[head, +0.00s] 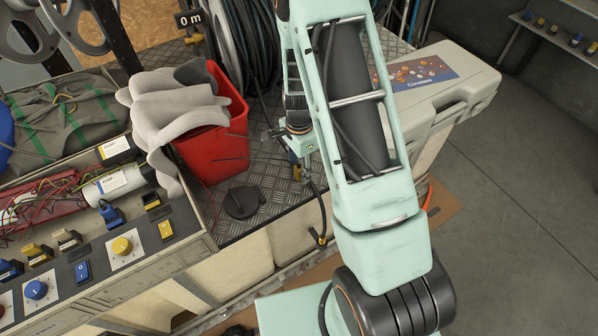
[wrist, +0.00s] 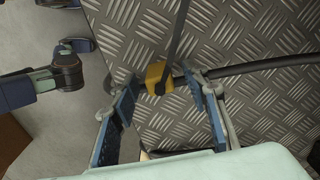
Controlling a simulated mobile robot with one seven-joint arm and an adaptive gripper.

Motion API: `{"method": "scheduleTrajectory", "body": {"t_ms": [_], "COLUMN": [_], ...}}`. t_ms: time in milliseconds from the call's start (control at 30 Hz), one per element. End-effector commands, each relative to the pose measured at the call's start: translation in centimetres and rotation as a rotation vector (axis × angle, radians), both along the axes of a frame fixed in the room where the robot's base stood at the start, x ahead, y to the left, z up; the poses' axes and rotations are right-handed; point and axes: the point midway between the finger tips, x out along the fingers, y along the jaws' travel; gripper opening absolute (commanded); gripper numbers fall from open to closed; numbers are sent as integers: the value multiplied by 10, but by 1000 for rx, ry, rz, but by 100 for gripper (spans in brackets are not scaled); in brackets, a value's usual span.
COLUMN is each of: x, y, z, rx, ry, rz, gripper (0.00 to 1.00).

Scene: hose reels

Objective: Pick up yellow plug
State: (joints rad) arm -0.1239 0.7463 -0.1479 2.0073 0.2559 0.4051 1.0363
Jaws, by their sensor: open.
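The yellow plug (wrist: 157,78) is a small yellow block on the diamond-plate metal surface in the wrist view. A dark strip crosses above it, and a dark cable runs right from beside it. My gripper (wrist: 163,84) is open, with its blue-padded fingers on either side of the plug's position. I see no finger closed on it, and I cannot tell how much height lies between. In the head view my gripper (head: 298,158) is partly hidden by my arm, over the metal plate, with a small yellow piece (head: 296,172) at its tips.
A red bin (head: 215,130) with grey gloves stands left of my gripper. A black round lid (head: 243,202) lies on the plate. A yellow-tipped hose end (head: 320,239) hangs at the plate's front edge. A control panel (head: 100,260) is at left, a pale case (head: 440,95) at right.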

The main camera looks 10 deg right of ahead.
Motion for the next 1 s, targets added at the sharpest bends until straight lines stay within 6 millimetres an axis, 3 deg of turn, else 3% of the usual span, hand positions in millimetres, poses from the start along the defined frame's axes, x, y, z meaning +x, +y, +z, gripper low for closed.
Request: {"method": "scheduleTrajectory", "body": {"t_ms": [167,567,1000], "x": [0,0,1], "y": [0,0,1], "z": [0,0,9], "rx": [0,0,0], "ry": [0,0,-1], "rz": [0,1,2], "gripper": [42,0,0]}}
